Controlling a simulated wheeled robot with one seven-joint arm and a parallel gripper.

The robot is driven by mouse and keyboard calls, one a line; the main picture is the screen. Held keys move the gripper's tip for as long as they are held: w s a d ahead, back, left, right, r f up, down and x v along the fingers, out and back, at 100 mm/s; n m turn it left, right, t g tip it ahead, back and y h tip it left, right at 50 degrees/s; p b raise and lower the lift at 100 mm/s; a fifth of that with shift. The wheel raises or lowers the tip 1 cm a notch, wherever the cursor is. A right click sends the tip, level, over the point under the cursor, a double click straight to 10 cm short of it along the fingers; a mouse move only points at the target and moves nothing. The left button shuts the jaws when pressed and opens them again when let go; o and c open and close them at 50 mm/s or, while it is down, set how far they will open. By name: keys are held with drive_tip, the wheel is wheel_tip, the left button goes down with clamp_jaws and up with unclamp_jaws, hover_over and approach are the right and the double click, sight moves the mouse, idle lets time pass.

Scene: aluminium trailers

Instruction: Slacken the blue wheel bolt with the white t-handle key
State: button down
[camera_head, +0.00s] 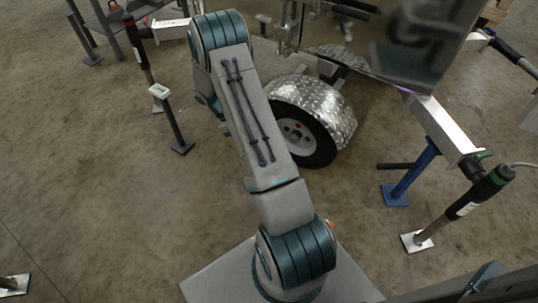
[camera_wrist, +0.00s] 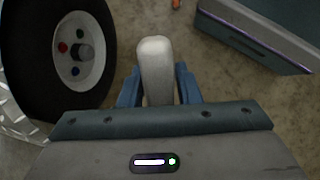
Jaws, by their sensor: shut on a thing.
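My gripper (camera_wrist: 158,84) shows in the wrist view, its two blue fingers shut on a white rounded bar, the handle of the t-handle key (camera_wrist: 156,58). The rest of the key is hidden. The trailer wheel (camera_wrist: 28,62) is at the upper left of the wrist view, apart from the gripper. Its white rim carries a red bolt (camera_wrist: 62,47) and a small dark blue bolt (camera_wrist: 75,71) around the grey hub. In the head view the wheel (camera_head: 318,146) sits under a chequer-plate mudguard, partly behind my arm. My gripper is hidden there.
The mudguard (camera_head: 325,103) curves over the wheel. Stands with a blue post (camera_head: 408,180) and a black and green tool (camera_head: 483,195) are at the right. A grey post (camera_head: 173,120) stands left of my arm. Bare concrete floor (camera_head: 90,190) lies open at the left.

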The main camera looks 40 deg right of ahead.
drive_tip(key=w+d+f+n+t+h+b, duration=0.1)
drive_tip(key=d+f+n+t+h+b, duration=0.1)
drive_tip(key=d+f+n+t+h, duration=0.2)
drive_tip(key=w+d+f+n+t+h+b, duration=0.1)
drive_tip(key=d+f+n+t+h+b, duration=0.1)
drive_tip(key=f+n, duration=0.4)
drive_tip(key=w+d+f+n+t+h+b, duration=0.2)
drive_tip(key=d+f+n+t+h+b, duration=0.1)
drive_tip(key=f, duration=1)
drive_tip(key=d+n+t+h, duration=0.1)
drive_tip(key=d+t+h, duration=0.1)
drive_tip(key=t, duration=0.1)
drive_tip(key=shift+d+n+h, duration=0.35)
drive_tip(key=shift+n+h, duration=0.05)
drive_tip(key=shift+s+a+r, duration=0.1)
drive_tip(key=shift+r, duration=0.05)
drive_tip(key=w+d+n+b, duration=0.1)
drive_tip(key=d+n+b, duration=0.2)
drive_tip(key=n, duration=0.8)
drive_tip(key=w+d+n+b, duration=0.1)
drive_tip(key=d+n+b, duration=0.2)
drive_tip(key=n, duration=0.7)
drive_tip(key=shift+w+f+n+b, duration=0.3)
drive_tip(key=shift+w+n+b, duration=0.1)
drive_tip(key=shift+b, duration=0.7)
drive_tip(key=shift+a, duration=0.1)
